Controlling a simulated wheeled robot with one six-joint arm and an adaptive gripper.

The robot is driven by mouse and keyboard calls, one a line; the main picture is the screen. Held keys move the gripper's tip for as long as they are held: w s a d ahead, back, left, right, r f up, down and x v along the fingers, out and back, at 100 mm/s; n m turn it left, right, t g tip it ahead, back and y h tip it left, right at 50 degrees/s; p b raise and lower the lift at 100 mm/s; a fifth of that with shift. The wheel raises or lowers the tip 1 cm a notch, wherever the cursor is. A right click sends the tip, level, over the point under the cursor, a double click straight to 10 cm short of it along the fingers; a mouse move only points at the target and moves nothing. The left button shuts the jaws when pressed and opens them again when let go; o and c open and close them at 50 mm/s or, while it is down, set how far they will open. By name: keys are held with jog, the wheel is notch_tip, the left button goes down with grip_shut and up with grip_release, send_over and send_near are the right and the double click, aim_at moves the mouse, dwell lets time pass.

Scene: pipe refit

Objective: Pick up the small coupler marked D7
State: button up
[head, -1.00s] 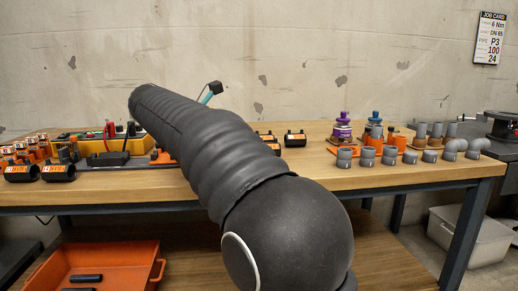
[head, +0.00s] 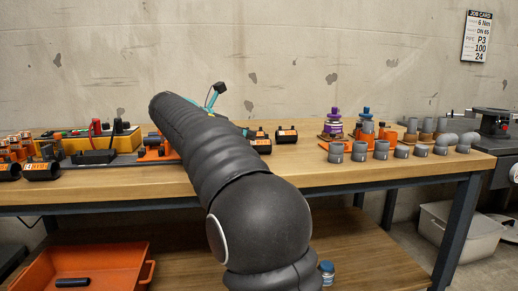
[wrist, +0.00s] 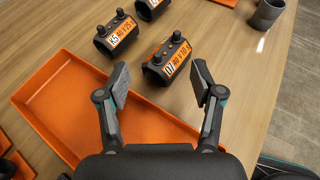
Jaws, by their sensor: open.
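The coupler marked D7 (wrist: 168,62) is a small black cylinder with an orange label and two black knobs. In the wrist view it lies on the wooden bench, just beyond my gripper's fingertips. My gripper (wrist: 160,82) is open and empty, its two fingers spread wide. The coupler sits ahead of the gap between them, apart from both.
A similar coupler (wrist: 118,36) with another mark lies left of D7, and a third (wrist: 152,7) is cut off at the top. An orange tray (wrist: 45,98) lies at left, partly under my gripper. A grey pipe fitting (wrist: 266,14) stands at right. Bare wood lies right of D7.

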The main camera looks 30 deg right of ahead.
aim_at(259, 144)
jog(key=b+x, duration=0.1)
jog(key=x, duration=0.4)
jog(key=shift+s, duration=0.1)
jog(key=c, duration=1)
jog(key=shift+f, duration=0.1)
grip_shut()
